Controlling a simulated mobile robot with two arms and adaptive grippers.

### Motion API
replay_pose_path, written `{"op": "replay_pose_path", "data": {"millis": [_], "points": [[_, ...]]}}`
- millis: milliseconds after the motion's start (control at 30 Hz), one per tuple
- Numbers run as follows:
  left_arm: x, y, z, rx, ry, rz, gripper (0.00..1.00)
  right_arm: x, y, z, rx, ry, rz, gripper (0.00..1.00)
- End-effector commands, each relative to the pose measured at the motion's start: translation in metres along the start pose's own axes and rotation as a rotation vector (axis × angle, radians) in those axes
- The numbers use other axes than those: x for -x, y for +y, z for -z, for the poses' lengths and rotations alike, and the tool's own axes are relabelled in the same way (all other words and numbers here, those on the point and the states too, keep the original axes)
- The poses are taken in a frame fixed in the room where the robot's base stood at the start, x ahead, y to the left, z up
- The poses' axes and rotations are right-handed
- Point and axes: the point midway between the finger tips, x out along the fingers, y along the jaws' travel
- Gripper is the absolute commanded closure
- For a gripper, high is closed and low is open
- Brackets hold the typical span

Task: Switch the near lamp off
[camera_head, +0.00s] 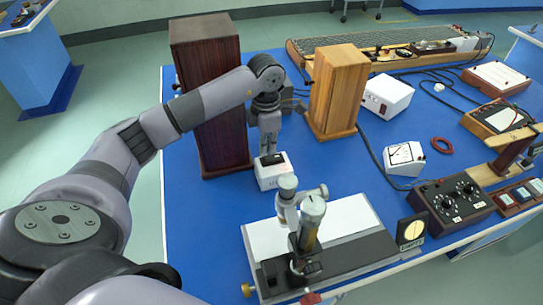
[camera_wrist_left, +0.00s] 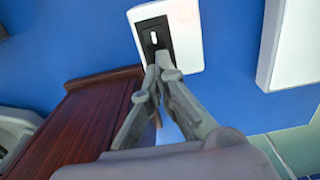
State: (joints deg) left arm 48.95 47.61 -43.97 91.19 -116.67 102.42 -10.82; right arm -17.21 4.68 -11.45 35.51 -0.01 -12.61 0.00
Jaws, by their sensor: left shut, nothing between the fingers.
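A small white box (camera_head: 272,178) with a black switch plate on top stands on the blue bench, beside the tall dark wooden housing (camera_head: 220,150). My left gripper (camera_head: 269,150) points down at its top, with its fingers shut and empty. In the left wrist view, the white box (camera_wrist_left: 187,45) carries a black switch plate (camera_wrist_left: 147,30) with a pale rocker. The fingertips (camera_wrist_left: 160,66) are at the near edge of that plate; I cannot tell whether they touch it. The dark housing (camera_wrist_left: 90,120) also shows there. No lit bulb is visible. My right gripper is out of view.
A lighter wooden housing (camera_head: 338,95) and a larger white box (camera_head: 388,97) stand behind to the right. A microscope-like instrument (camera_head: 310,225) on a grey and white base is close in front. A meter (camera_head: 404,158) and a black knob box (camera_head: 455,203) lie to the right.

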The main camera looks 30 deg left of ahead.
Motion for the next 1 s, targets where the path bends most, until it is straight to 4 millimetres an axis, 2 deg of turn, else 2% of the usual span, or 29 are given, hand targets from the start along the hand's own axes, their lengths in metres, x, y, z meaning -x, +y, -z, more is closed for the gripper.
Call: {"op": "replay_pose_path", "data": {"millis": [1000], "points": [[-0.015,0.000,0.000,0.000,0.001,0.000,1.00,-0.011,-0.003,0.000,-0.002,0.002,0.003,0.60]]}}
